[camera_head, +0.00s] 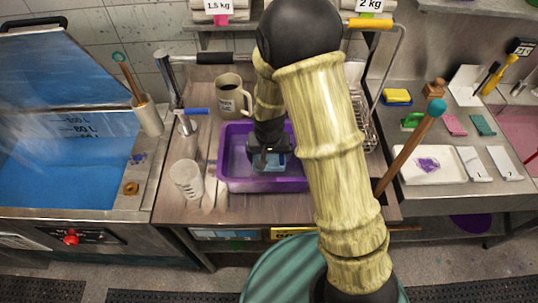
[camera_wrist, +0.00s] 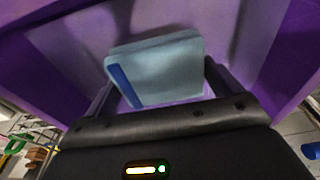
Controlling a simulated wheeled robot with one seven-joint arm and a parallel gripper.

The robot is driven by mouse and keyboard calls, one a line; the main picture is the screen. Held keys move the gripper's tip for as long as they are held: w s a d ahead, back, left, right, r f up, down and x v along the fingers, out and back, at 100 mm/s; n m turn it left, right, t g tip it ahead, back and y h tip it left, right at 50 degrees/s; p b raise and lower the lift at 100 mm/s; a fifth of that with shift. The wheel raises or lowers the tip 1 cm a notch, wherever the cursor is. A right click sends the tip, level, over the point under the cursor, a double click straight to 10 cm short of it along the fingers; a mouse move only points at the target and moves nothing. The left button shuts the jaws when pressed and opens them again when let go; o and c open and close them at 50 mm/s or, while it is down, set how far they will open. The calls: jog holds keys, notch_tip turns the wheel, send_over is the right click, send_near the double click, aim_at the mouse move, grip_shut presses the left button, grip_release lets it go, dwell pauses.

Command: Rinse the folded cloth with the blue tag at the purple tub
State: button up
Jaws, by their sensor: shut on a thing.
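The purple tub (camera_head: 230,183) stands on the counter in the middle of the head view. My gripper (camera_head: 268,157) reaches down into it. The folded cloth, pale blue-grey, shows in the wrist view (camera_wrist: 160,72) with a dark blue tag (camera_wrist: 123,86) along its left edge. My gripper is shut on the cloth, with one finger at each side. The purple walls of the tub (camera_wrist: 285,50) surround it in the wrist view. In the head view the cloth (camera_head: 275,171) is partly hidden by my gripper. I cannot tell whether it touches the tub's bottom.
A mug (camera_head: 231,97) stands behind the tub and a clear beaker (camera_head: 188,180) at its left. A blue-handled tap (camera_head: 192,111) is near the tub's left rim. A large blue vat (camera_head: 65,150) is at the left. A white tray (camera_head: 430,176) lies on the right counter.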

aim_at(269, 156)
jog(key=shift+r+p, duration=2.85)
jog(key=shift+r, duration=1.15)
notch_tip(269, 156, up, 5)
jog(key=p, duration=0.3)
jog(key=shift+p, duration=0.4)
jog(key=shift+d+f, duration=0.1)
